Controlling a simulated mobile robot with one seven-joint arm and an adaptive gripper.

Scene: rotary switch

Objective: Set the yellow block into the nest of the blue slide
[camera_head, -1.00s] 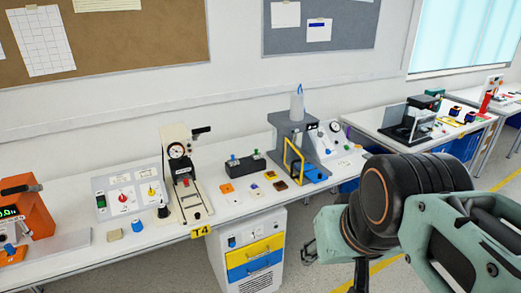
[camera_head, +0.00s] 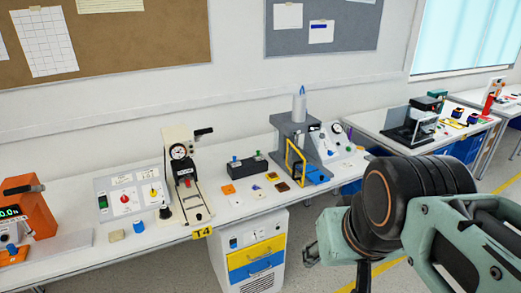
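The blue slide (camera_head: 318,177) shows at the foot of a grey press (camera_head: 291,135) with a yellow guard frame, at the back right of the near bench. Its nest is too small to make out. Several small pieces lie left of it; a small yellowish piece (camera_head: 272,176) is among them, but I cannot tell whether it is the yellow block. A pale yellow-tan block (camera_head: 116,236) lies at the bench's front left. My gripper (camera_head: 309,255) hangs in front of the bench, right of the drawer cabinet, apart from these things. Its fingers are small and unclear.
The white bench (camera_head: 75,260) also carries an orange device (camera_head: 28,212), a switch panel (camera_head: 128,198), a gauge clamp (camera_head: 183,175) and a black button box (camera_head: 247,165). A drawer cabinet (camera_head: 257,245) stands below. A second bench is at the right.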

